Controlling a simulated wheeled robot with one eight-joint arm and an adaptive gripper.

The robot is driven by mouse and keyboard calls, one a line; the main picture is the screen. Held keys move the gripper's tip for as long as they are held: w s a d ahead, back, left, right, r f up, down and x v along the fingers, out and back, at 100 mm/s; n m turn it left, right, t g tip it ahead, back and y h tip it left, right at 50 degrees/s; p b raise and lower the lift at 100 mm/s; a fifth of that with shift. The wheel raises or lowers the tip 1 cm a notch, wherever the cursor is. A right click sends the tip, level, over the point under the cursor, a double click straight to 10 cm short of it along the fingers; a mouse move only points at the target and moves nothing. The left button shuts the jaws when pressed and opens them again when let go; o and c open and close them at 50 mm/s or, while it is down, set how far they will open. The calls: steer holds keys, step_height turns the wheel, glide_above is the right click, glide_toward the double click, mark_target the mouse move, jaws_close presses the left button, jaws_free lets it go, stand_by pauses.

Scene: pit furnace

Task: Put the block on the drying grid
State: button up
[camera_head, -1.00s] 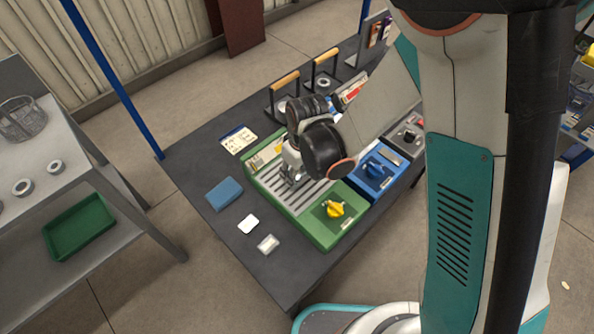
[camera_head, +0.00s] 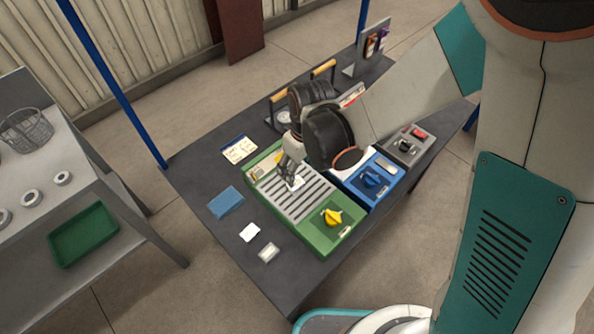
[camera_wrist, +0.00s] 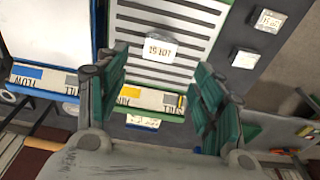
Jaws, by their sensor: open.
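The drying grid (camera_head: 306,204) is the grey slatted top of a green unit; its slats (camera_wrist: 140,17) also show in the wrist view. A small white block (camera_wrist: 160,48) with dark lettering lies on the slats near one end of the grid. In the head view this block (camera_head: 295,182) shows as a white patch just below my fingertips. My gripper (camera_head: 289,170) is over that end of the grid. In the wrist view my gripper (camera_wrist: 160,72) has its fingers wide apart, on either side of the block, with visible gaps. Finger contact is not visible.
Two white pieces (camera_head: 249,232) (camera_head: 268,252) and a blue sponge-like block (camera_head: 225,201) lie on the dark table left of the green unit. A blue unit (camera_head: 368,181) stands close on its right. Wooden-handled stands (camera_head: 280,102) are behind. The table's front left corner is clear.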

steer(key=shift+s+d+r+p, duration=0.15)
steer(key=shift+r+p, duration=0.25)
steer(key=shift+r, duration=1.4)
stand_by(0.7)
